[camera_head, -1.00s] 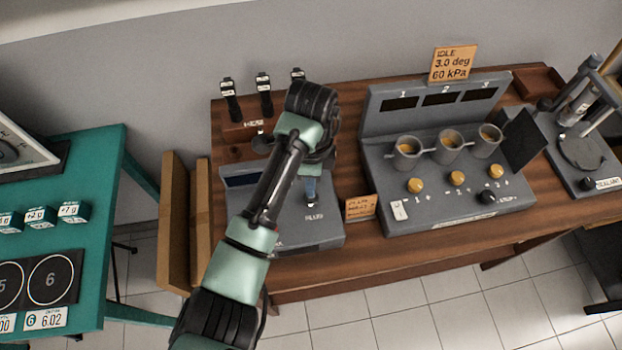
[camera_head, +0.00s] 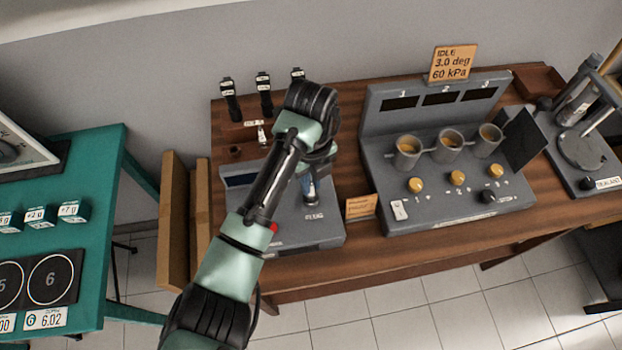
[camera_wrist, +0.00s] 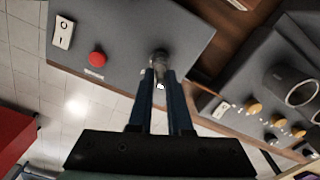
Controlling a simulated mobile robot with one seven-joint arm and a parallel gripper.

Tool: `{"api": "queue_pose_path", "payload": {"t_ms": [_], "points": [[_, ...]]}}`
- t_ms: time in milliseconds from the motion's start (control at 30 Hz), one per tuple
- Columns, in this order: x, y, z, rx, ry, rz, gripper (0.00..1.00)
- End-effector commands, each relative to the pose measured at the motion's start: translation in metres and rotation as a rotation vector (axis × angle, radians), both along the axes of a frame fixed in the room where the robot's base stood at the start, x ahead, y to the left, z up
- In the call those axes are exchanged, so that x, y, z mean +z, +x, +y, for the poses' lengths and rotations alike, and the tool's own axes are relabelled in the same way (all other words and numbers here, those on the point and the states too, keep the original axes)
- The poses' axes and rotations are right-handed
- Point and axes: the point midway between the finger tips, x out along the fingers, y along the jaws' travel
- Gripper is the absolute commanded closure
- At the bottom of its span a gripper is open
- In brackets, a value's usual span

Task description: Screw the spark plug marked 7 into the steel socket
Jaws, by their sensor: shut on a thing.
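My gripper (camera_head: 312,188) points down over the grey fixture and is shut on a small, slim part, which I take to be the spark plug (camera_wrist: 160,86). Only a pale bit of it shows between the blue fingers in the wrist view; its number cannot be read. The steel socket (camera_wrist: 158,58) is a round metal piece on the fixture's grey top, right at the fingertips. I cannot tell how deep the plug sits in it. My arm covers much of this fixture in the head view.
A red button (camera_wrist: 97,59) and a white switch (camera_wrist: 62,32) are on the fixture. A small white-topped part (camera_head: 262,134) stands behind it, near black tagged holders (camera_head: 265,96). A grey console with cups (camera_head: 445,190) stands to the right, an orange card (camera_head: 360,207) between.

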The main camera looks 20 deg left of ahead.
Motion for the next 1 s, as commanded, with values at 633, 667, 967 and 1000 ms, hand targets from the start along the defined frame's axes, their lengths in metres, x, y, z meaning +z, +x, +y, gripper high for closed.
{"api": "queue_pose_path", "payload": {"t_ms": [633, 667, 967, 1000], "points": [[-0.0015, -0.0003, 0.0004, -0.646, 0.001, 0.001, 1.00], [-0.0014, -0.0003, 0.0002, -0.670, 0.000, 0.002, 1.00], [-0.0001, -0.0003, -0.0001, -0.718, -0.001, 0.002, 0.81], [-0.0001, -0.0003, -0.0001, -0.717, 0.000, 0.002, 0.74]]}}
